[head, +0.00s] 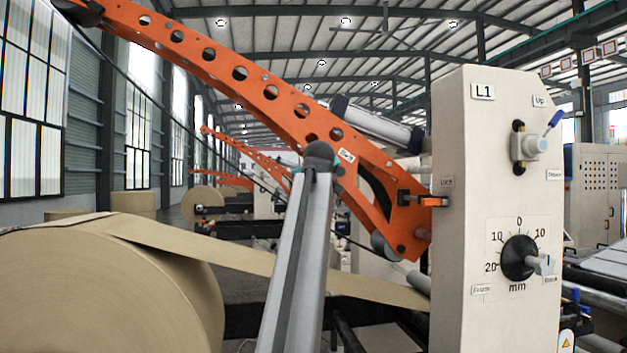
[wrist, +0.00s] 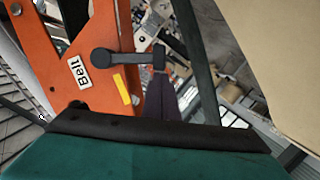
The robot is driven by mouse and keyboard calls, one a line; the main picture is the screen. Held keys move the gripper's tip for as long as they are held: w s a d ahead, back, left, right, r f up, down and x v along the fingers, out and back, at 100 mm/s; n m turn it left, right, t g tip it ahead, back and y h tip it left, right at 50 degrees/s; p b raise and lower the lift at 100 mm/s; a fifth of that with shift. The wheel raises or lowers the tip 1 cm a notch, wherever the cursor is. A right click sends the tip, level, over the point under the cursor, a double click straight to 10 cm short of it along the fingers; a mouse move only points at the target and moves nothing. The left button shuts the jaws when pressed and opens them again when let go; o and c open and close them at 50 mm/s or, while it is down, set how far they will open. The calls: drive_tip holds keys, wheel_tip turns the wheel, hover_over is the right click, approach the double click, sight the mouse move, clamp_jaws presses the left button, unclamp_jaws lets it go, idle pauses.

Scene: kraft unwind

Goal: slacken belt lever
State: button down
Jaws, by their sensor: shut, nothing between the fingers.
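The belt lever (wrist: 128,57) is a black handle with a round hub at its left end and a short end piece at its right. It lies roughly level across the orange arm (wrist: 50,60) in the wrist view, by a white Belt label (wrist: 79,72) and a yellow mark (wrist: 121,90). My gripper (wrist: 160,76) is shut and empty, with its dark fingers just below the lever's right end. Whether they touch it I cannot tell. In the head view the orange arm (head: 258,88) carries the label (head: 347,156); the lever and gripper cannot be made out there.
A large kraft roll (head: 110,285) stands at left, its paper web (head: 250,262) running right beneath the orange arm. A beige control post (head: 465,215) marked L1, with a dial (head: 517,258) and a blue-tipped switch (head: 528,147), stands close at right.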

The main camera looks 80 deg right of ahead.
drive_tip(key=w+a+r+p, duration=0.1)
drive_tip(key=a+r+p, duration=0.2)
drive_tip(key=a, duration=0.7)
drive_tip(key=shift+a+r, duration=0.2)
drive_tip(key=shift+r, duration=0.9)
